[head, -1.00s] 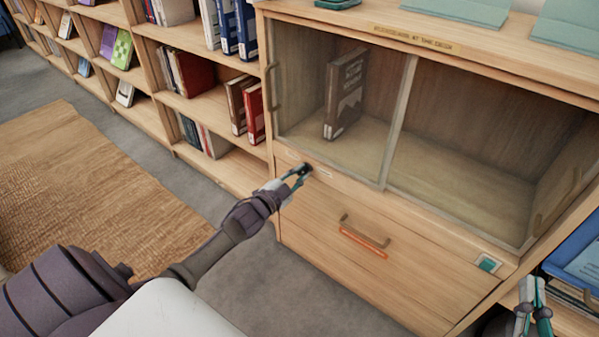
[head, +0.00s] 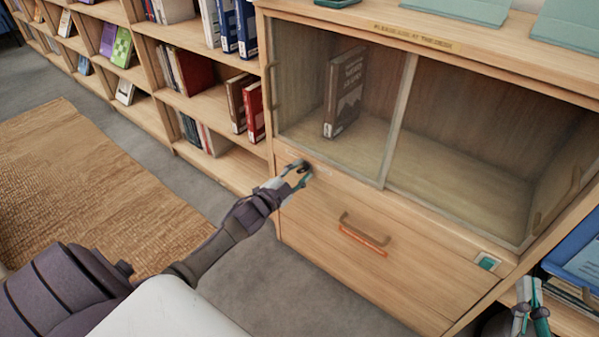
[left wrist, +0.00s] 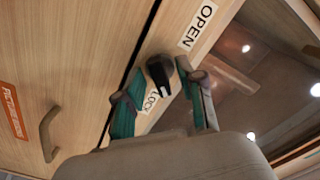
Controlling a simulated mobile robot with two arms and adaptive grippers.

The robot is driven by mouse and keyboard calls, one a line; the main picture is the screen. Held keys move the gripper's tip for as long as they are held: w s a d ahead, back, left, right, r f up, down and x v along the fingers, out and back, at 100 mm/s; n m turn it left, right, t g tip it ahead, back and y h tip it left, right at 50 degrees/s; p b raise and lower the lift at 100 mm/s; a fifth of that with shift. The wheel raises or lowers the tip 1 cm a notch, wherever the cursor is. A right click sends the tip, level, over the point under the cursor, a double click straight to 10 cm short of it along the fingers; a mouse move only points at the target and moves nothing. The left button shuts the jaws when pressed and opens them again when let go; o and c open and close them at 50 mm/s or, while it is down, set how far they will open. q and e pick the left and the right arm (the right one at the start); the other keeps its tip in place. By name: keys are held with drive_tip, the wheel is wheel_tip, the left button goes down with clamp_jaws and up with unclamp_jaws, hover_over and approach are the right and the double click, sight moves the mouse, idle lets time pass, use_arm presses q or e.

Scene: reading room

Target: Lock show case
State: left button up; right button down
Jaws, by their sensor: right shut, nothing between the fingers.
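The show case (head: 400,120) has glass sliding doors, both closed as far as I can see. On the rail below its left pane is a small black knob (left wrist: 160,70), between a white OPEN label (left wrist: 198,25) and a LOCK label (left wrist: 152,103) partly hidden by my gripper. My left gripper (head: 303,170) is at this knob. In the left wrist view its teal fingers (left wrist: 160,88) are apart, one on each side of the knob, with gaps showing. My right gripper (head: 533,308) is shut and empty at the lower right, away from the knob.
A brown book (head: 345,92) stands behind the left pane. Below is a drawer with a handle (head: 365,230) and an orange label. Open bookshelves (head: 205,100) stand to the left. A blue bin (head: 578,255) is near my right gripper. A woven rug (head: 90,190) lies on the floor.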

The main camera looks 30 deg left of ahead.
use_arm(q)
drive_tip(key=s+a, duration=0.1)
drive_tip(key=s, duration=1.1)
